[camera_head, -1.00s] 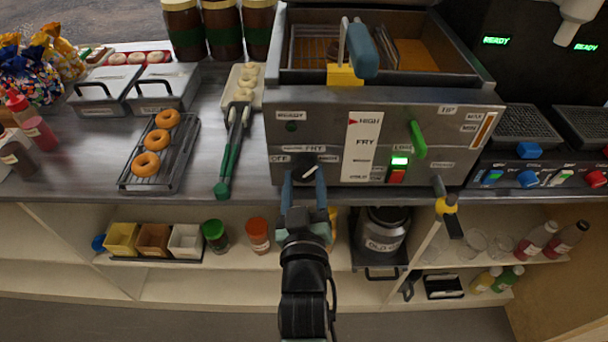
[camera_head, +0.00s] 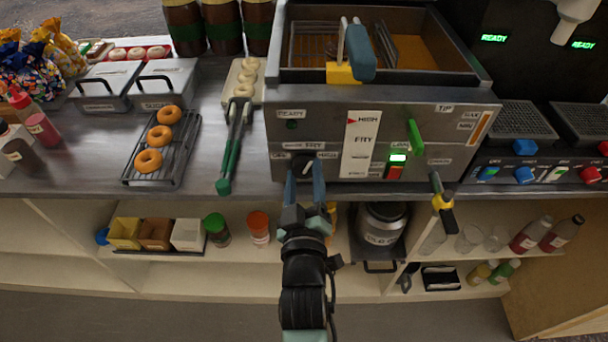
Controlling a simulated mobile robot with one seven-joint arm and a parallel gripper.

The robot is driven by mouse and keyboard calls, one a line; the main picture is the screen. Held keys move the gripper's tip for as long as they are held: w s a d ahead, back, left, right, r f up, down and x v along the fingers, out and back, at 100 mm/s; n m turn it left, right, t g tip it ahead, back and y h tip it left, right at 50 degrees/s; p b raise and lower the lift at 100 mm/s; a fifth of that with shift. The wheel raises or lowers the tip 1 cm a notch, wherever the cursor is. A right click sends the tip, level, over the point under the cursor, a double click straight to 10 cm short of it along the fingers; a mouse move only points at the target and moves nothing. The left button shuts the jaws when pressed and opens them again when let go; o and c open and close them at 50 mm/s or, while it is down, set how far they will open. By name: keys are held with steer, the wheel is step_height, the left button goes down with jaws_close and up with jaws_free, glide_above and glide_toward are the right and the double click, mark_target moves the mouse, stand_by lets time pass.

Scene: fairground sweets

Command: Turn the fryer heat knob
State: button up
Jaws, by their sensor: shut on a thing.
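The fryer heat knob (camera_head: 305,165) is a dark round knob low on the left of the steel fryer's front panel (camera_head: 330,130). Labels around it read OFF at left, FRY above and HIGH at right. Its pale pointer mark is small and seems to point up near FRY. My gripper (camera_head: 305,180) reaches up from below, with one blue finger on each side of the knob, shut on it. The fingers hide the knob's sides.
A green lever (camera_head: 415,137) and a lit green switch (camera_head: 397,158) sit right of the knob. A yellow-collared handle (camera_head: 443,198) juts out at lower right. Donuts on a rack (camera_head: 185,150) and green tongs (camera_head: 230,150) lie left. Shelves with jars are below.

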steer(key=o, duration=1.4)
steer(key=shift+c, duration=0.2)
steer(key=s, duration=1.3)
steer(key=shift+b, duration=0.35)
